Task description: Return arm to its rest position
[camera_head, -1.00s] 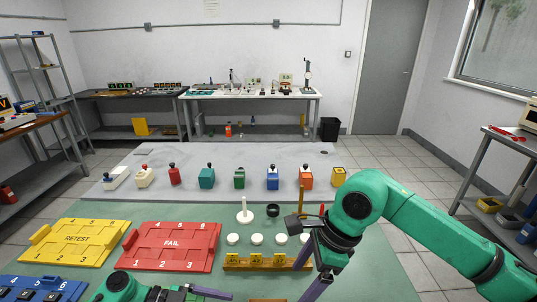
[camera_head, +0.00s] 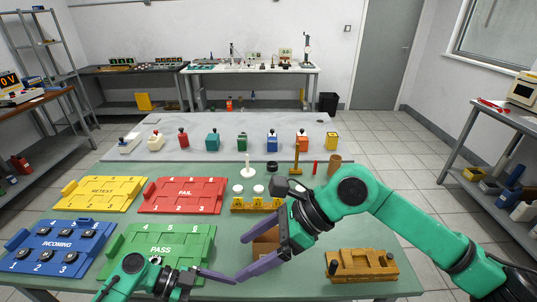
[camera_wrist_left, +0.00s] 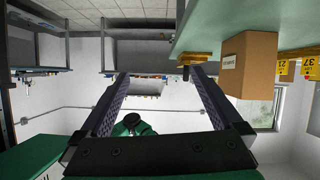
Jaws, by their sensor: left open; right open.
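My right arm's green links come in from the right in the head view. My right gripper (camera_head: 242,259) is open, its two purple fingers pointing left and toward me over the green table (camera_head: 330,225). A brown cardboard box (camera_head: 265,243) is partly hidden behind these fingers; I cannot tell whether they touch it. My left gripper (camera_head: 216,284) is low at the front edge, near the right gripper's fingertips. In the left wrist view its jaws (camera_wrist_left: 160,73) are spread with nothing between them. The box (camera_wrist_left: 250,65) shows there to the right of the fingers.
Blue INCOMING (camera_head: 57,243), green PASS (camera_head: 160,250), yellow RETEST (camera_head: 102,191) and red FAIL (camera_head: 184,193) trays lie to the left. A yellow-brown fixture (camera_head: 360,265) sits at front right.

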